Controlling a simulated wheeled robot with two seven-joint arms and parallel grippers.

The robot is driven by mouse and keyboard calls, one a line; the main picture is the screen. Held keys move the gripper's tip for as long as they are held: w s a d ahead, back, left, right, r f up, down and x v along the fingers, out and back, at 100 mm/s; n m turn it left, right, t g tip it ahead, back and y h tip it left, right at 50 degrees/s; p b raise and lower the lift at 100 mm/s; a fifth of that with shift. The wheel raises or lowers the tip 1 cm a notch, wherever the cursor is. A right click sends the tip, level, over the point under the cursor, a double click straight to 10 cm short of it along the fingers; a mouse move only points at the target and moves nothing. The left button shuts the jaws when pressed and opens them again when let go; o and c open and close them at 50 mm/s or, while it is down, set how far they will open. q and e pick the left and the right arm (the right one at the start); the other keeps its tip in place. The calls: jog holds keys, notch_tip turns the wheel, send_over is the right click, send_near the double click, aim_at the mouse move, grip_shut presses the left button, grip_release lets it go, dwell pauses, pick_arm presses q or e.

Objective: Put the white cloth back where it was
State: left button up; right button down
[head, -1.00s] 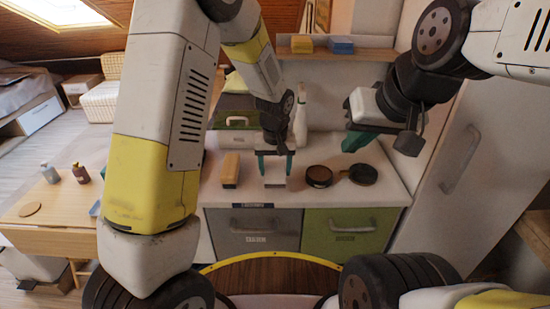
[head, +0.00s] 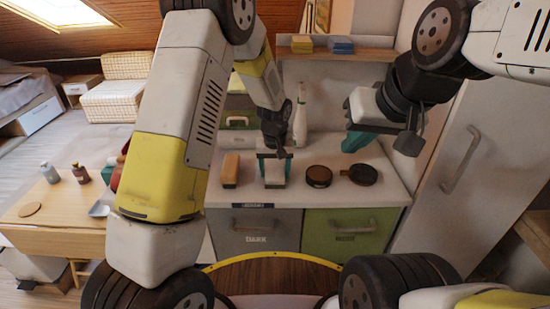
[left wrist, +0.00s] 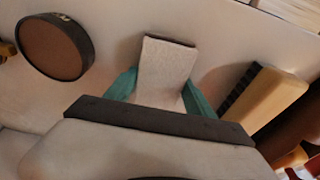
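The white cloth (head: 274,174) is a small pale block on the counter. In the left wrist view the white cloth (left wrist: 167,68) has a dark far edge and lies between my teal fingers. My left gripper (head: 275,168) points down over it. In the left wrist view my left gripper (left wrist: 161,90) has its fingers apart, one along each side of the cloth. They look close to its edges; firm contact cannot be made out. My right gripper (head: 357,141) hangs above the right of the counter, away from the cloth. One teal finger shows, so its opening cannot be judged.
A white bottle (head: 301,122) stands behind. Drawers (head: 253,232) front the counter. A shelf (head: 370,53) holds a yellow and a blue block.

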aim_at(275, 174)
pick_arm(q)
jog(key=o, duration=0.3)
jog(key=shift+o, duration=0.2)
jog(key=s+a+r+t+h, duration=0.1)
jog(key=s+a+r, duration=0.25)
jog(key=r, duration=0.65)
jog(key=s+a+r, duration=0.2)
jog(key=s+r, duration=0.2)
jog(key=r, duration=0.6)
jog(key=s+a+r+t, duration=0.1)
jog(key=s+a+r, duration=0.1)
jog(key=s, duration=0.4)
jog(key=s+a+r+t, duration=0.1)
jog(key=s+a+r, duration=0.2)
jog(key=s, duration=0.3)
jog(key=s+a+r+t+h, duration=0.1)
jog(key=s+a+r, duration=0.2)
jog(key=s, duration=0.4)
jog(key=shift+a+m, duration=0.3)
jog(key=shift+a, duration=0.05)
